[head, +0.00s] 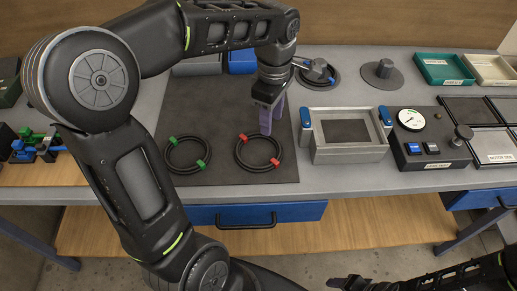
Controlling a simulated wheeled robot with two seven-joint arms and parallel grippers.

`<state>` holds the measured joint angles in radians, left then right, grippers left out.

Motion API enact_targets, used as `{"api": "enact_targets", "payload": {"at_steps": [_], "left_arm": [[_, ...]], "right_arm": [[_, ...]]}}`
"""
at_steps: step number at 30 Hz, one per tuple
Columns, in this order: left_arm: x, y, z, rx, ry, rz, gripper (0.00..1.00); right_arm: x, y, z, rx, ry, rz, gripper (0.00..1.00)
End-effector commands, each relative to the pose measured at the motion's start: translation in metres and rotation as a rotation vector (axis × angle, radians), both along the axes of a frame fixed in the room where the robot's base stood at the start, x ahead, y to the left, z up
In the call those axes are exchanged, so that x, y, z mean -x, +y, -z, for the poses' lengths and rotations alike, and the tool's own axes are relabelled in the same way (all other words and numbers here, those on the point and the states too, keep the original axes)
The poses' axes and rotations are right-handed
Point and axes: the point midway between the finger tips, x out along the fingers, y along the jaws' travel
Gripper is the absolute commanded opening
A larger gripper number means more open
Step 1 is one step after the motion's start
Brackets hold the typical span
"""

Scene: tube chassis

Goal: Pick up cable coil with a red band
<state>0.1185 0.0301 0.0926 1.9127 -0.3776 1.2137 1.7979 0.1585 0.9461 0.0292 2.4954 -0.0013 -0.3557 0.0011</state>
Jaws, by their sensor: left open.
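The cable coil with red bands (238,153) is a black ring lying flat on the dark mat (212,112). Its red bands show at its upper left and lower right. A second black coil with green bands (170,163) lies on the mat to its left. My left gripper (266,130) points down over the far right part of the red-banded coil, with its purple fingers open. I cannot tell how high its tips are above the coil. My right arm shows at the lower right; a dark part at its end (345,283) may be the right gripper, in front of the bench.
A metal box with blue clamps (348,156) stands right of the mat, with a gauge unit (428,150) beyond it. Green (443,68) and cream trays (490,69) sit at the back right. A blue drawer (290,212) is below the bench edge.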

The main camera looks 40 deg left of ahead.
Motion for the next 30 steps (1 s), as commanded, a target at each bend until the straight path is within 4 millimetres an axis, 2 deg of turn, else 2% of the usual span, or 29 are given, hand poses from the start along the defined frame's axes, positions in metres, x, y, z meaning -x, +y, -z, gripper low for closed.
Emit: {"api": "enact_targets", "payload": {"at_steps": [4,13,30], "left_arm": [[0.001,0.001,0.010,0.000,0.003,-0.001,0.44],[0.001,0.002,0.050,0.000,0.003,0.000,0.44],[0.000,0.002,0.052,0.000,0.000,0.000,0.44]], "right_arm": [[0.000,0.000,-0.003,0.000,0.000,0.000,0.62],[0.000,0.000,-0.008,0.000,0.001,0.000,0.62],[0.000,0.000,-0.008,0.000,0.001,0.000,0.62]]}}
